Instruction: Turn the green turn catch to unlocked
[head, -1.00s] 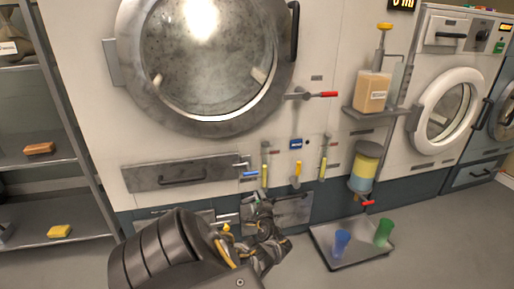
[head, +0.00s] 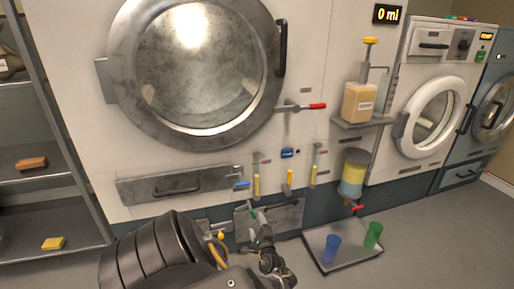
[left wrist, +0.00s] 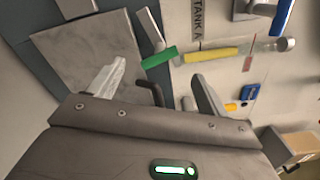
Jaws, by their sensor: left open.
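The green turn catch (left wrist: 158,58) shows in the left wrist view as a green handle by the edge of a grey metal panel (left wrist: 92,52). In the head view only a small green bit of it (head: 253,213) shows, just above my left gripper (head: 259,226). In the left wrist view the left gripper (left wrist: 160,74) is open and empty, its two fingers apart. The green handle appears between and beyond the fingertips. I cannot tell whether a finger touches it. My right gripper is not in view.
Yellow sight tubes (head: 256,184), a blue-handled valve (head: 241,184) and a yellow lever (head: 290,178) sit close above on the machine front. A tray (head: 345,262) with a blue cup (head: 332,247) and a green cup (head: 373,235) lies on the floor to the right.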

